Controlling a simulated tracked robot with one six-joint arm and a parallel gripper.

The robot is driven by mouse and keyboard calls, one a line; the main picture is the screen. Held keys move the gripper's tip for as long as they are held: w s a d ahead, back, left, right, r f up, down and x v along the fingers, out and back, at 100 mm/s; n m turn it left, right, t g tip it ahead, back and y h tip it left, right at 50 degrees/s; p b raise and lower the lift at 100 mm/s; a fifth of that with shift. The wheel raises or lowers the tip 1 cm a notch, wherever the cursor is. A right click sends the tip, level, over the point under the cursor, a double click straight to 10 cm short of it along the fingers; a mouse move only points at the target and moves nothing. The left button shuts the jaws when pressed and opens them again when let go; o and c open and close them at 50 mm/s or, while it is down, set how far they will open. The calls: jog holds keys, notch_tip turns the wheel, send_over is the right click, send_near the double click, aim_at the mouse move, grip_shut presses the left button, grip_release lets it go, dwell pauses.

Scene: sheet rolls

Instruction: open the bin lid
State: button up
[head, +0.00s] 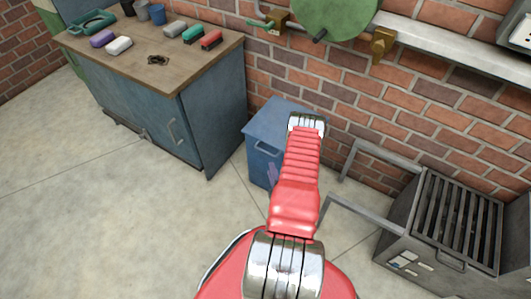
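The blue bin (262,165) stands on the floor against the brick wall, just right of the workbench cabinet. Its flat blue lid (270,117) looks shut. A handle (267,150) shows on the upper front of the bin. A purple mark or shape (272,174) is on the front face, partly covered by my arm. My red arm reaches up from the bottom of the head view and hides the right side of the bin. The arm's silver joint overlaps the lid's right part. I cannot make out my gripper's fingers beyond it.
The workbench (215,62) holds several blocks, cups and a green tray. A grey slatted metal cart (440,225) with a long push handle stands at the right. A green disc (335,14) hangs above the bin. The concrete floor at left is clear.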

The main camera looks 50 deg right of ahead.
aim_at(265, 152)
jog(key=shift+s+a+f, duration=0.15)
jog(key=shift+s, duration=0.2)
jog(key=shift+w, duration=0.1)
jog(key=x, duration=1.3)
jog(key=shift+w+d, duration=0.25)
grip_shut()
dwell(0.4)
